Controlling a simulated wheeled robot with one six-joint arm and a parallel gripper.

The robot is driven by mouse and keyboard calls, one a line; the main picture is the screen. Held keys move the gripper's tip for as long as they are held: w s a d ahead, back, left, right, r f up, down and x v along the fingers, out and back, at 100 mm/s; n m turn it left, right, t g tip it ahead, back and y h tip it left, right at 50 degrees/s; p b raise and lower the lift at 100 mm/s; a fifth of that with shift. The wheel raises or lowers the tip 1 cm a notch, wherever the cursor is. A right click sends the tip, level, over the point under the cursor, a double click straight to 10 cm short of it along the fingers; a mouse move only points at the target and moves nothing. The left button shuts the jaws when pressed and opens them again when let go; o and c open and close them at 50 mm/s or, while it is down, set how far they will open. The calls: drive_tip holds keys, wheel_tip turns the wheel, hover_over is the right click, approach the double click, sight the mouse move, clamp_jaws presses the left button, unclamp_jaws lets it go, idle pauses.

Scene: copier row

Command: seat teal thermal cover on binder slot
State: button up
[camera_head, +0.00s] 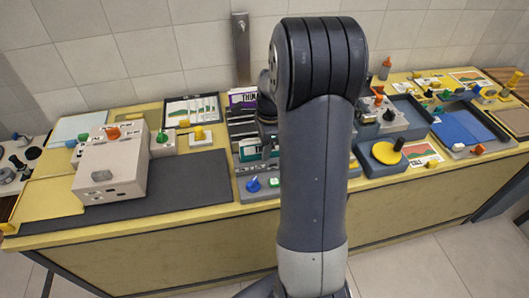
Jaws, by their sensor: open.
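My gripper (268,128) is at the middle of the counter, mostly hidden behind my large grey arm; its fingertips are hard to make out. It is over the dark binder unit (243,128), which has a row of slots. A teal cover (249,154) with a pale part shows low in the front of this unit, just below and left of the gripper. I cannot tell whether the gripper touches it or how deep it sits. The binder's front has a blue knob (253,184) and a green knob (274,181).
A beige machine (112,165) stands at left on a dark mat (195,182). A framed chart (191,110) and a purple booklet (242,98) are at the back. At right are a grey tray with a yellow disc (386,153) and a blue sheet (456,128). My arm hides the counter's centre.

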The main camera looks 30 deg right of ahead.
drive_tip(key=r, duration=0.3)
drive_tip(key=d+r, duration=0.1)
drive_tip(key=r, duration=0.6)
drive_tip(key=shift+s+d+r, duration=0.15)
drive_tip(key=shift+s+r, duration=0.05)
drive_tip(key=shift+r, duration=0.2)
drive_tip(key=f, duration=0.3)
drive_tip(key=a+f, duration=0.1)
drive_tip(key=f, duration=0.6)
drive_tip(key=shift+w+a+f, duration=0.15)
drive_tip(key=shift+w+f, duration=0.05)
drive_tip(key=shift+f, duration=0.2)
drive_tip(key=shift+r, duration=0.25)
